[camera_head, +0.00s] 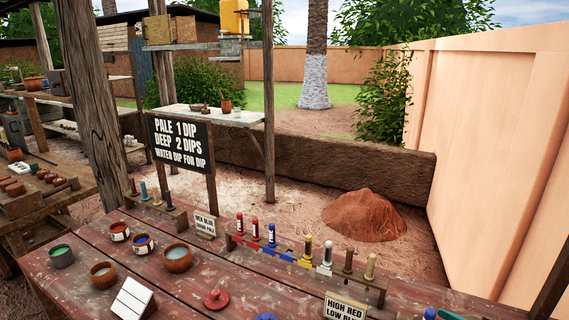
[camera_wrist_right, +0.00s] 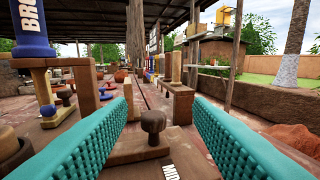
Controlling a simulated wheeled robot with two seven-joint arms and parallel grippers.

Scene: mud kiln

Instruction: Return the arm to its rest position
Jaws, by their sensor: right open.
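My right gripper (camera_wrist_right: 162,108) shows in the right wrist view as two teal ribbed fingers spread wide apart. It is open, with nothing gripped between the fingers. A dark brown round knob (camera_wrist_right: 153,122) on a wooden piece shows in the gap, beyond or below the fingers; I cannot tell how far off it is.
The red worktable (camera_head: 180,293) carries a bottle rack (camera_head: 375,278), glaze bowls (camera_head: 177,258), a white block (camera_head: 132,299) and a sign (camera_head: 345,308). A blue-labelled bottle (camera_wrist_right: 32,28) stands close on the left in the wrist view. A wall (camera_head: 490,150) is at right.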

